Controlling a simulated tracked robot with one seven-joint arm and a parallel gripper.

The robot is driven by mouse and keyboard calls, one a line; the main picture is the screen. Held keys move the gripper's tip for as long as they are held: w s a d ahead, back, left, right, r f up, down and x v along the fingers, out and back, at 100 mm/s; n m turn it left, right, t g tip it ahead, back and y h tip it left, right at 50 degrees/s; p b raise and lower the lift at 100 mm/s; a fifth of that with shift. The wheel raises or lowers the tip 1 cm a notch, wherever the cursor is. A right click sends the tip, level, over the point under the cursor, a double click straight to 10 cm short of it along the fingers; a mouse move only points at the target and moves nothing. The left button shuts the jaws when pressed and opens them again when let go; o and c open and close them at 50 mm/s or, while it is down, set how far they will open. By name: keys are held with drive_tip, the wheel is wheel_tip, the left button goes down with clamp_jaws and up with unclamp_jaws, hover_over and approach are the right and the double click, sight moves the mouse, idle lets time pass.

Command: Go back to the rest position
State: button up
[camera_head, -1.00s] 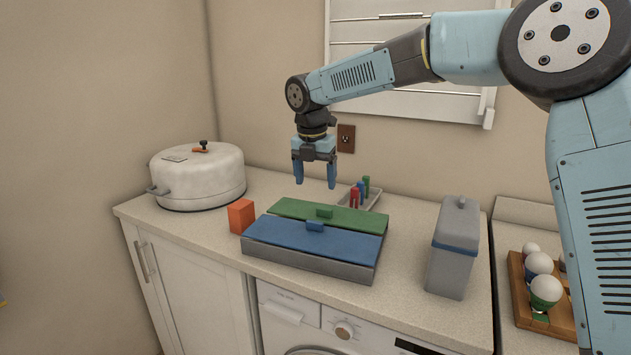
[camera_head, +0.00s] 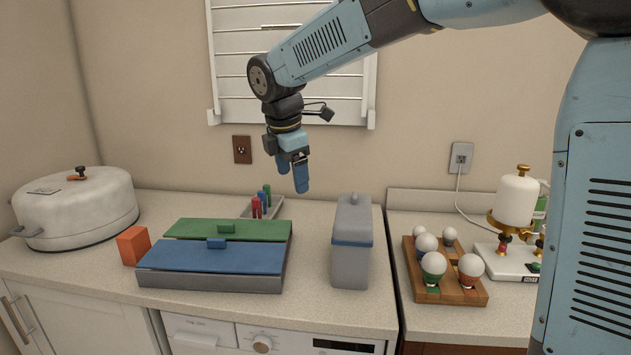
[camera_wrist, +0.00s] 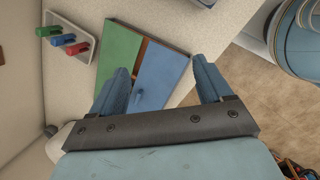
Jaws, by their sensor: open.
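My gripper (camera_head: 293,179) is open and empty, in the air above the counter, with its blue fingers pointing down. In the head view it hangs to the upper right of a grey box with a green lid (camera_head: 228,229) and a blue lid (camera_head: 210,257). In the wrist view the two spread fingers (camera_wrist: 161,88) frame part of the blue lid (camera_wrist: 160,75), with the green lid (camera_wrist: 118,60) to its left. Nothing is between the fingers.
A white pot (camera_head: 75,207) and an orange block (camera_head: 132,246) stand left. A tray (camera_head: 246,210) with small coloured pieces is behind the box. A grey canister (camera_head: 351,245), a wooden bulb holder (camera_head: 462,293) and a white device (camera_head: 507,262) stand right. The air around my gripper is clear.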

drive_tip(key=s+d+f+m+t, duration=0.1)
drive_tip(key=s+d+m, duration=1)
drive_tip(key=d, duration=0.3)
drive_tip(key=s+d+f+m+t, duration=0.1)
drive_tip(key=s+d+f+m, duration=0.1)
drive_tip(key=s+d+m, duration=0.8)
drive_tip(key=d+m, duration=0.2)
drive_tip(key=d, duration=0.2)
drive_tip(key=shift+s+t+y, duration=0.3)
drive_tip(key=shift+s+y, duration=0.05)
drive_tip(key=shift+y, duration=0.05)
drive_tip(key=shift+s+d+f+m, duration=0.35)
drive_tip(key=shift+s+m, duration=0.05)
drive_tip(key=shift+m, duration=0.2)
drive_tip(key=shift+c, duration=0.4)
